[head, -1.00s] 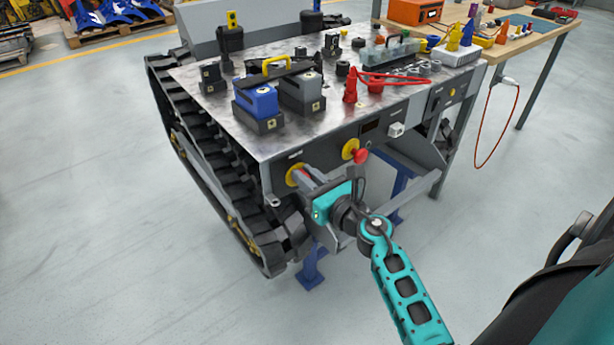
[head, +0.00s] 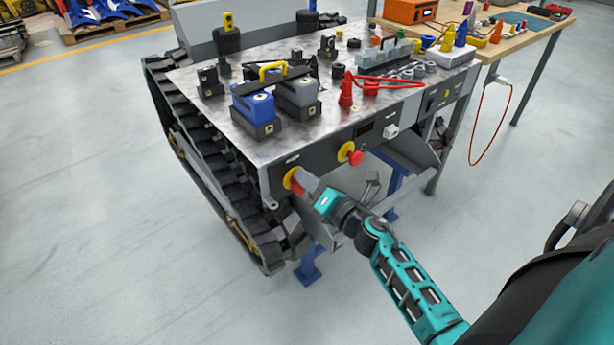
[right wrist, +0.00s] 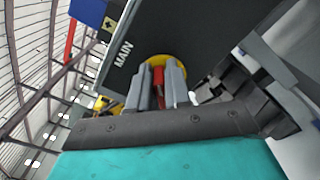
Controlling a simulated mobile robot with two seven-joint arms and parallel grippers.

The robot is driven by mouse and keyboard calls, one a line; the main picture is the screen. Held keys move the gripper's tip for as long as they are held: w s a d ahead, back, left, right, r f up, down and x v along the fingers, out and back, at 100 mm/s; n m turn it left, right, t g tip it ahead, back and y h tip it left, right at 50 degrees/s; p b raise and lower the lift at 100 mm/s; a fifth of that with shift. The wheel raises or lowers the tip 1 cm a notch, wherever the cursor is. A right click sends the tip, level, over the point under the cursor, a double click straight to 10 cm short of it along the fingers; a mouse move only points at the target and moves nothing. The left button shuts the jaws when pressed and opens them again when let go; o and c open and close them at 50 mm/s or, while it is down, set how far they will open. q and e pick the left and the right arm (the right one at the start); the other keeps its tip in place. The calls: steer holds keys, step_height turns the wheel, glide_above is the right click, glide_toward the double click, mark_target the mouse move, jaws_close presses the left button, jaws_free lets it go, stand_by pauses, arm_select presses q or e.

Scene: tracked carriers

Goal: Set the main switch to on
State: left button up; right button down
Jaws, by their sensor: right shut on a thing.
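The main switch (head: 291,180) is a red handle on a yellow round plate at the left of the carrier's dark front panel. In the right wrist view its red handle (right wrist: 158,76) stands between the two grey fingers, in front of the yellow plate, beside the label "MAIN". My right gripper (head: 301,184) is shut on the red handle. In the right wrist view the gripper (right wrist: 158,85) hides part of the plate, and the gripper body looks rolled relative to the panel. My left gripper is not in view.
A red mushroom button (head: 355,158) on a yellow plate sits close to the right of the switch. The tracked carrier (head: 215,88) has batteries (head: 255,108) and other parts on its metal top. A workbench (head: 495,45) stands behind right. The floor at left is clear.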

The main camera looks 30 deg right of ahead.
steer(key=m, duration=0.2)
steer(key=m+p, duration=0.1)
steer(key=m, duration=0.1)
steer(key=shift+d+f+m, duration=0.2)
steer(key=shift+m, duration=0.1)
steer(key=m, duration=0.1)
steer(key=m+p, duration=0.1)
steer(key=m, duration=0.1)
steer(key=shift+d+f, duration=0.1)
steer(key=shift+f, duration=0.2)
steer(key=shift+m, duration=0.4)
steer(key=shift+f, duration=0.1)
steer(key=c, duration=1.2)
jaws_free()
steer(key=shift+o, duration=0.2)
steer(key=shift+s, duration=0.1)
